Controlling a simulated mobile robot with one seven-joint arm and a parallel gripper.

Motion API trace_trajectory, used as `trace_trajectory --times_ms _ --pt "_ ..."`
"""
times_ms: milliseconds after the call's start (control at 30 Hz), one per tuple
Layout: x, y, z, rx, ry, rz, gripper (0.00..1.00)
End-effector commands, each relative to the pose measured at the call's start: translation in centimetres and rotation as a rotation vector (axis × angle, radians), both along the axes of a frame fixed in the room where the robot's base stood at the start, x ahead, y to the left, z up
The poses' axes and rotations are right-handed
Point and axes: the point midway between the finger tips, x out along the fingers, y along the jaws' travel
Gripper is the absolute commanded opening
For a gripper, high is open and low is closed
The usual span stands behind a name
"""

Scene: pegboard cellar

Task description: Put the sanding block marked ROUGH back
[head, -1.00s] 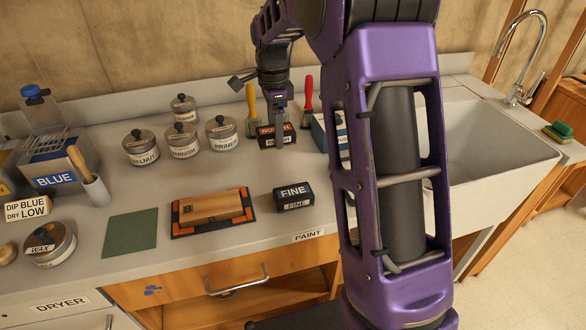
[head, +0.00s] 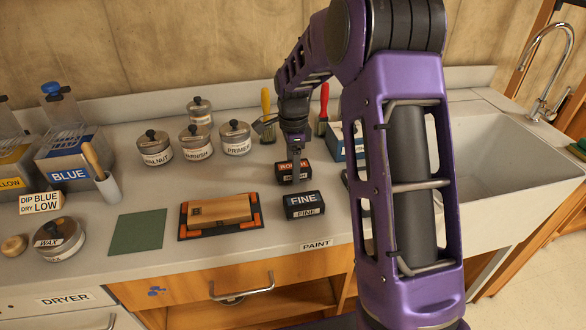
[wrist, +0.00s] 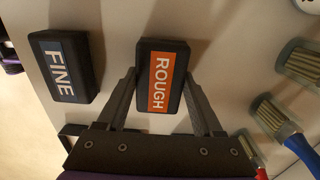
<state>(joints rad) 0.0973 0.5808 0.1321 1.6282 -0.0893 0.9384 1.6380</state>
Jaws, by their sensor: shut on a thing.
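The sanding block marked ROUGH (head: 292,173) is dark with an orange-red label. It is behind the FINE block on the counter side nearer the wall. My gripper (head: 296,160) points down and is shut on it. In the wrist view the ROUGH block (wrist: 163,76) sits between the two fingers, label facing the camera. I cannot tell whether it touches the counter. The block marked FINE (head: 304,206), dark with a blue and white label, stands just in front, apart from it; it also shows in the wrist view (wrist: 62,67).
A wooden block (head: 222,209) lies on a dark, orange-cornered mat (head: 184,234) left of FINE. A green sheet (head: 137,232) lies farther left. Lidded tins (head: 195,142) and upright brushes (head: 323,115) stand behind.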

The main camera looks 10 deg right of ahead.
Motion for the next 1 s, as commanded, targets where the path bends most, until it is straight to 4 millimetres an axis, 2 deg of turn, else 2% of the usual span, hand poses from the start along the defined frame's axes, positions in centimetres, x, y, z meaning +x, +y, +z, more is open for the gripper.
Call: trace_trajectory --times_ms 400,433,567,600,867,1000 --pt "0.0 0.1 -0.8 0.0 -0.001 0.001 0.16" --pt "0.0 0.1 -0.8 0.0 -0.001 0.001 0.71" --pt "0.0 0.0 -0.7 0.0 -0.001 0.001 0.95" --pt "0.0 0.0 -0.7 0.0 -0.001 0.001 0.98" --pt "0.0 0.0 -0.6 0.0 -0.002 0.001 0.98" --pt "0.1 0.0 0.4 0.0 -0.005 0.001 0.98"
